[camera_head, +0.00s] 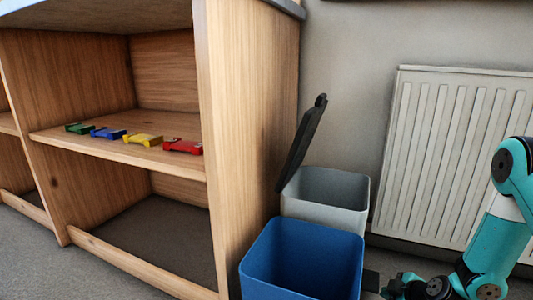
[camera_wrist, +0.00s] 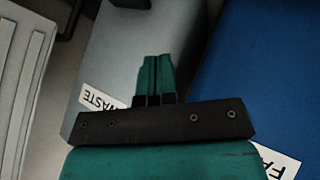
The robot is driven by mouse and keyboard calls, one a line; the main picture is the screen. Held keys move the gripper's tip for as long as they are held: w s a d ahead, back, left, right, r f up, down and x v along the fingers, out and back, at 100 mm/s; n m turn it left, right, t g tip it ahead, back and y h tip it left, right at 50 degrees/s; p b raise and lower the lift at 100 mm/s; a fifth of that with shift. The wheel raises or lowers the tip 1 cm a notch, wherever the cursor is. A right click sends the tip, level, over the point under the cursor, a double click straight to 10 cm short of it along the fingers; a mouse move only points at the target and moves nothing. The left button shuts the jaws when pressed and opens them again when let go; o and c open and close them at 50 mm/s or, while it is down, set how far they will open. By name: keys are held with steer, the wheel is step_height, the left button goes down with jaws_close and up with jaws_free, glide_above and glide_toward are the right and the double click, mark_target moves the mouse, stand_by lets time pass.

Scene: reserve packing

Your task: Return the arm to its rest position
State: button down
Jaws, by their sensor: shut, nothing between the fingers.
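My gripper (camera_wrist: 152,78) shows in the wrist view with its two teal fingers together and nothing between them. It points at the grey bin (camera_wrist: 125,45), close to the boundary with the blue bin (camera_wrist: 265,75). In the head view my teal arm is low at the right edge, folded in front of the radiator. The end of the arm lies just right of the blue bin (camera_head: 300,260), and the fingers cannot be made out clearly there.
The grey bin (camera_head: 328,187) stands behind the blue bin with its dark lid (camera_head: 302,145) raised. A wooden shelf (camera_head: 115,150) at left holds green, blue, yellow and red pieces. A white radiator (camera_head: 450,150) is on the wall. Floor shows between bins and radiator.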

steer(key=s+a+r+m+g, duration=0.2)
steer(key=s+r+m, duration=0.1)
steer(key=r, duration=0.5)
steer(key=s+a+r+m+g, duration=0.1)
steer(key=s+a+r+m, duration=0.15)
steer(key=r, duration=0.45)
steer(key=s+d+r+m+g+h, duration=0.25)
steer(key=s+r+m, duration=0.55)
steer(key=s, duration=0.4)
steer(key=s+a+r+n+g+y+p, duration=0.1)
steer(key=s+a+r+n+p, duration=0.3)
steer(key=r+p, duration=0.55)
steer(key=s+a+r+n+g+y+p, duration=0.1)
steer(key=s+a+r+n+p, duration=0.15)
steer(key=a+r+p, duration=0.75)
steer(key=s+a+r+n+g+y+p, duration=0.15)
steer(key=s+r+p, duration=0.35)
steer(key=r, duration=1)
step_height(320, 180, up, 34)
steer(key=p, duration=3.4)
steer(key=shift+w+f+t+p, duration=0.15)
steer(key=shift+w+t+p, duration=0.25)
steer(key=shift+w, duration=0.05)
steer(key=shift+d, duration=0.1)
